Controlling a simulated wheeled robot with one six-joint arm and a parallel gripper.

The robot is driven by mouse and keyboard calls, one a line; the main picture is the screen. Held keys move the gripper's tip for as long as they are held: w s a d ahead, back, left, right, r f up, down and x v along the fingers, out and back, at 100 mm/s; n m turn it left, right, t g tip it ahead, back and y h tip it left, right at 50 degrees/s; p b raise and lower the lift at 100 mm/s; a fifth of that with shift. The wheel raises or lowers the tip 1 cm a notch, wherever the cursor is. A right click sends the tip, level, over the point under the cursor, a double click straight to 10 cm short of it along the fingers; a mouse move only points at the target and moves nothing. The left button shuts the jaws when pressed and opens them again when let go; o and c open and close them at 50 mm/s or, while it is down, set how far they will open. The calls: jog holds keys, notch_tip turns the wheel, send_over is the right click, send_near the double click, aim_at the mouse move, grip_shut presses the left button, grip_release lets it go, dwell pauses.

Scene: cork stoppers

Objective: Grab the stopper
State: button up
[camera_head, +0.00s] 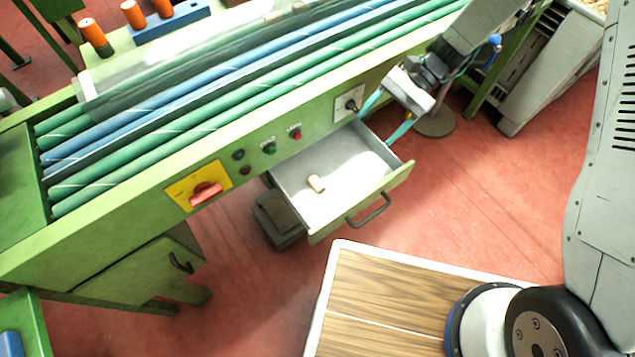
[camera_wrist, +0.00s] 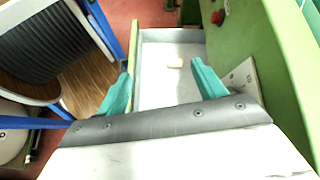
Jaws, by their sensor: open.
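A small pale cork stopper (camera_head: 316,183) lies on its side in the open drawer (camera_head: 346,160) of the green machine. In the wrist view the stopper (camera_wrist: 175,63) lies on the drawer's white floor, ahead of the fingertips and between their lines. My gripper (camera_head: 389,117) is at the drawer's right end in the head view, apart from the stopper. Its two teal fingers are spread open and empty in the wrist view (camera_wrist: 160,80).
The drawer's green front with a dark handle (camera_head: 369,211) sticks out over the red floor. Green and blue rollers (camera_head: 150,120) run along the top.

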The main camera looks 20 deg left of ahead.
aim_at(320, 181)
jog(key=a+f+m, duration=0.1)
jog(key=f, duration=0.3)
jog(key=s+a+f+y, duration=0.1)
jog(key=a+f, duration=0.1)
jog(key=f, duration=0.3)
jog(key=s+a+f+m+g, duration=0.1)
jog(key=a+f, duration=0.1)
jog(key=f, duration=0.3)
jog(key=shift+m+y, duration=0.3)
jog(key=shift+g, duration=0.4)
jog(key=s+a+f, duration=0.1)
jog(key=a+f, duration=0.1)
jog(key=s+a+f, duration=0.1)
jog(key=f, duration=0.1)
jog(key=shift+s+a, duration=0.3)
jog(key=shift+s, duration=0.05)
jog(key=x, duration=0.5)
jog(key=shift+a+f, duration=0.2)
jog(key=shift+a, duration=0.3)
jog(key=c, duration=1)
